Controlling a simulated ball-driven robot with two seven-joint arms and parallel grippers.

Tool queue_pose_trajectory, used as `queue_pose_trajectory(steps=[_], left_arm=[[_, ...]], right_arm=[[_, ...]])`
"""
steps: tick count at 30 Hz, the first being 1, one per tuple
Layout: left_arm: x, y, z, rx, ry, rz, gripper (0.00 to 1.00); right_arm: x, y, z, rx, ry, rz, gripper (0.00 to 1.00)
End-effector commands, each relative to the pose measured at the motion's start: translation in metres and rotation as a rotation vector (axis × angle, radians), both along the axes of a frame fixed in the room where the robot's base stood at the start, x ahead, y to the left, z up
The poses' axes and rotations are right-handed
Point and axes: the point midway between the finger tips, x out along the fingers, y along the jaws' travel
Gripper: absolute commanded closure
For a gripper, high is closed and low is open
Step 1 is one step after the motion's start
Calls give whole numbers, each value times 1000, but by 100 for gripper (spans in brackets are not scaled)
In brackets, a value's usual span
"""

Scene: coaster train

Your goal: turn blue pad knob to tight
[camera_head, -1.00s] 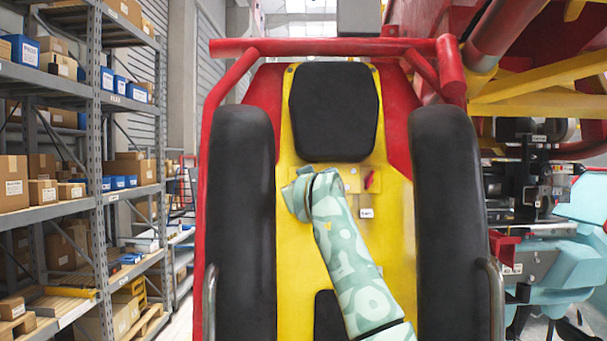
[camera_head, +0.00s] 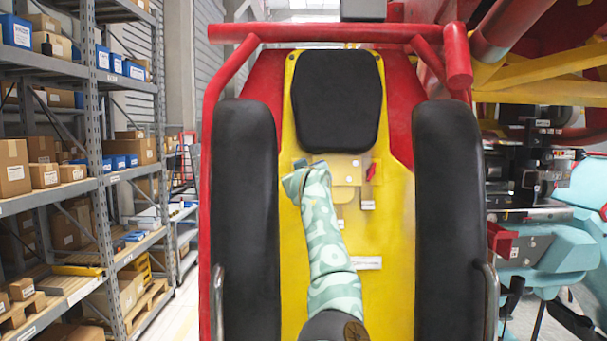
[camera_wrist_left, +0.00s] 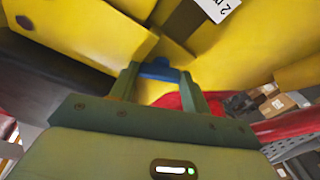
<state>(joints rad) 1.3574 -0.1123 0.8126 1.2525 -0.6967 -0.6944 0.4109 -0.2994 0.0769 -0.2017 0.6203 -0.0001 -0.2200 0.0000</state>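The blue pad knob (camera_wrist_left: 160,70) sits at the yellow panel in the left wrist view. It lies between the two fingertips of my left gripper (camera_wrist_left: 159,76) and fills the gap between them. In the head view, my left arm in its patterned teal sleeve rises from the bottom middle. Its gripper end (camera_head: 298,178) is at the left side of a small yellow plate (camera_head: 345,166) below the black head pad (camera_head: 337,102). There the wrist hides most of the knob. My right gripper is not in view. The knob's markings cannot be read.
A red knob (camera_head: 371,172) is on the right of the plate. Black padded restraints (camera_head: 240,220) (camera_head: 449,200) flank the yellow panel (camera_head: 392,240), and a red bar (camera_head: 330,33) crosses above. Shelves with boxes (camera_head: 75,150) stand left; machinery stands right.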

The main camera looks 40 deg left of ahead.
Motion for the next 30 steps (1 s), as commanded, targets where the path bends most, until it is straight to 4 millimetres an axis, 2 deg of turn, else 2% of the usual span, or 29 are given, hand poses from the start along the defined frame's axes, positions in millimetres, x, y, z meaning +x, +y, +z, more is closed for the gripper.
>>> queue_pose_trajectory(steps=[6, 16, 25, 26, 27, 30], left_arm=[[-1, 1, -1, 25, 22, -6, 76], [-2, 2, -1, 294, 248, -86, 76], [-2, 2, 0, 311, 262, -93, 76], [-2, 2, 0, 311, 262, -93, 47], [-2, 2, 0, 311, 262, -93, 44], [-2, 1, 0, 309, 261, -93, 44]], right_arm=[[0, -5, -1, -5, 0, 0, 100], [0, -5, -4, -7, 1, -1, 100], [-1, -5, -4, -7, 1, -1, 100], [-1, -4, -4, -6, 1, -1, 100], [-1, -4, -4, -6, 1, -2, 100], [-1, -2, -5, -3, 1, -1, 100]])
